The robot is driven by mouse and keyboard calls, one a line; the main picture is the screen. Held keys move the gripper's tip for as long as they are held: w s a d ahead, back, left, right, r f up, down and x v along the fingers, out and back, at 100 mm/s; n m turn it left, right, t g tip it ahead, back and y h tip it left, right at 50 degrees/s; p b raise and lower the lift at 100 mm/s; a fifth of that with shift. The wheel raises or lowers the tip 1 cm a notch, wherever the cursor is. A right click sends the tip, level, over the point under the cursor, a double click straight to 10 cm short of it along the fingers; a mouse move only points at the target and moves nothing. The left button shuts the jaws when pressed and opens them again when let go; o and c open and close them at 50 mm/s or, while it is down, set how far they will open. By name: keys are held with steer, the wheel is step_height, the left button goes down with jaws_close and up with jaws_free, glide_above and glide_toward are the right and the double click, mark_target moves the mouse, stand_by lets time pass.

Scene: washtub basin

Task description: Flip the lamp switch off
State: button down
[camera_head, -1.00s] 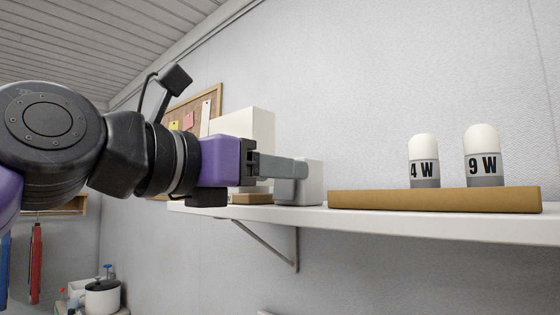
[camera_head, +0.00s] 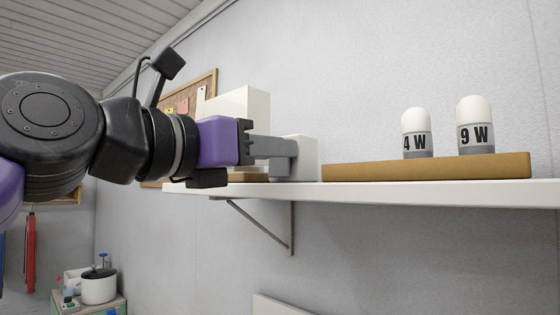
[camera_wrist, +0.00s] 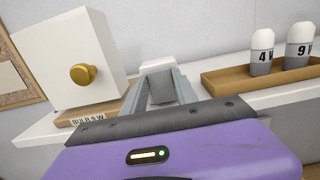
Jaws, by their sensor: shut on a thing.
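A small white box (camera_head: 305,155) with a grey front stands on the shelf, and it also shows in the wrist view (camera_wrist: 157,66). It may be the lamp switch, but no lever or marking on it can be made out. My gripper (camera_head: 284,157) reaches level from the left, its grey fingers on either side of the box's front part, shut on it. The fingers hide much of that front. Left of it is a larger white cube (camera_wrist: 62,55) with a brass knob (camera_wrist: 83,74), on a wooden base (camera_wrist: 92,115) labelled "BULB 9W". No glowing lamp is seen.
A wooden tray (camera_head: 430,168) on the white shelf (camera_head: 400,192) holds two bulbs marked 4 W (camera_head: 417,133) and 9 W (camera_head: 475,125), right of the box. A wall stands close behind. A cork board (camera_head: 200,88) hangs at the left. The space before the shelf is clear.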

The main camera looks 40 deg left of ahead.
steer(key=shift+f+t+b, duration=0.55)
steer(key=shift+t+b, duration=0.55)
steer(key=shift+b, duration=1)
steer(key=shift+s+r+t+b, duration=0.15)
steer(key=shift+t+b, duration=0.25)
steer(key=shift+b, duration=0.2)
steer(key=c, duration=1)
jaws_free()
steer(key=shift+o, duration=0.2)
steer(key=b+v, duration=0.2)
steer(key=v, duration=0.5)
steer(key=shift+s+b, duration=0.3)
steer(key=shift+s, duration=0.05)
steer(key=shift+a, duration=0.15)
